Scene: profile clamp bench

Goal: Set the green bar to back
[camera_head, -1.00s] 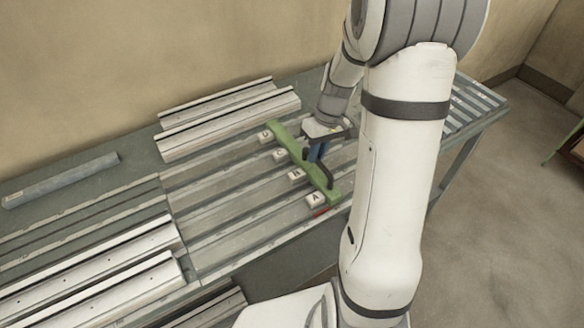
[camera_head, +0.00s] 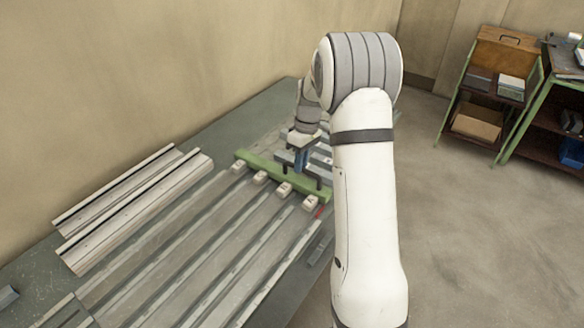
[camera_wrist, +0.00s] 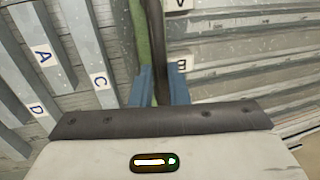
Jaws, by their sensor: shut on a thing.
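The lower ends of the fingers are hard to see.
Long silver profiles (camera_head: 130,205) lie at the bench's left. Strips lettered A, C and D (camera_wrist: 60,55) show in the wrist view. A small red mark (camera_head: 320,212) is near the bar's front end. A green-framed shelf (camera_head: 490,90) stands at the far right; open floor lies between.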

